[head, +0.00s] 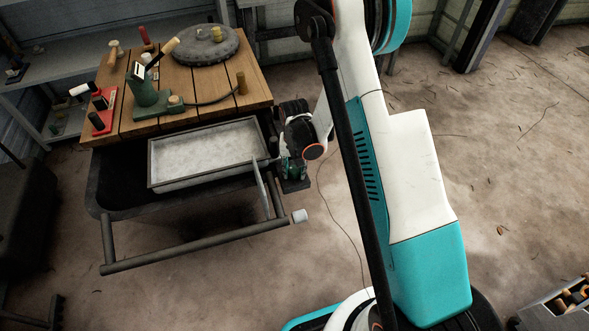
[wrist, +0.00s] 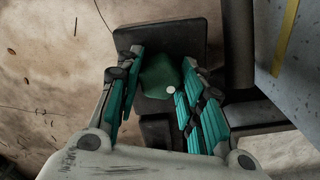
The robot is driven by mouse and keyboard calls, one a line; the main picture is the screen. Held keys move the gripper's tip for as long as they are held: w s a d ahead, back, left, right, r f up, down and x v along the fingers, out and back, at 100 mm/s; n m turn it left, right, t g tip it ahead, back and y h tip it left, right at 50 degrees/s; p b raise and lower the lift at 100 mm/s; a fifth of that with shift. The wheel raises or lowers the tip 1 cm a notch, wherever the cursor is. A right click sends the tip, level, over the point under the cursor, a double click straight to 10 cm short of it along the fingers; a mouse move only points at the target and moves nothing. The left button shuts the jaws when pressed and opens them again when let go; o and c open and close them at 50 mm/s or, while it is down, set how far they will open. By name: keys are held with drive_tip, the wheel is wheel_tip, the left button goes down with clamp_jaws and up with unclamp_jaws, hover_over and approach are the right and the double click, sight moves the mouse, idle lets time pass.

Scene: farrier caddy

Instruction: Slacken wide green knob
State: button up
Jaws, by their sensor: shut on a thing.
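The wide green knob (wrist: 160,72) shows in the wrist view between the finger pads, in front of a dark square plate (wrist: 190,33). A small pale round spot lies near its lower right edge. My gripper (wrist: 157,86) has its teal-padded fingers on both sides of the knob and is shut on it. In the head view my gripper (head: 292,168) is low at the right side of the caddy, beside the tray, and mostly hides the knob.
The dark caddy (head: 120,196) carries a grey metal tray (head: 210,183) and a push handle (head: 200,248). Its wooden top (head: 200,88) holds tools and a round dark disc (head: 200,46). Open floor lies right of the caddy.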

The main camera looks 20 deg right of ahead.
sight(294, 169)
drive_tip(key=shift+f, duration=0.1)
drive_tip(key=o, duration=1.1)
drive_tip(key=shift+o, duration=0.2)
drive_tip(key=shift+r+p, duration=1.25)
drive_tip(key=shift+r, duration=1.3)
